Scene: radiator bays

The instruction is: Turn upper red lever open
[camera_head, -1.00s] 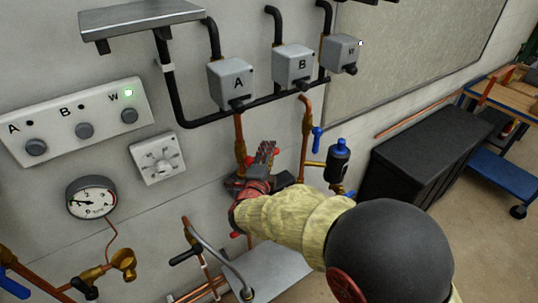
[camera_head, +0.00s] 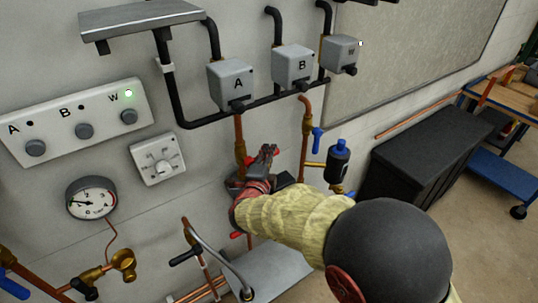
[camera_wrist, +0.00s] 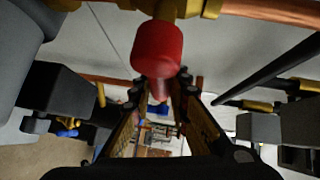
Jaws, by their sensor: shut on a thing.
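The upper red lever (camera_wrist: 157,50) fills the top middle of the wrist view, below a brass valve body (camera_wrist: 190,8) on a copper pipe. Its narrower end runs down between my fingertips. My gripper (camera_wrist: 161,88) is shut on this lever. A second red lever (camera_head: 237,235) shows just below my wrist.
A blue-handled valve (camera_head: 317,138) and a dark cylinder with a blue cap (camera_head: 338,162) stand right of my gripper. Grey boxes A (camera_head: 231,82) and B (camera_head: 293,66) are above. A metal shelf (camera_head: 275,272) and a black-handled valve (camera_head: 186,256) lie below.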

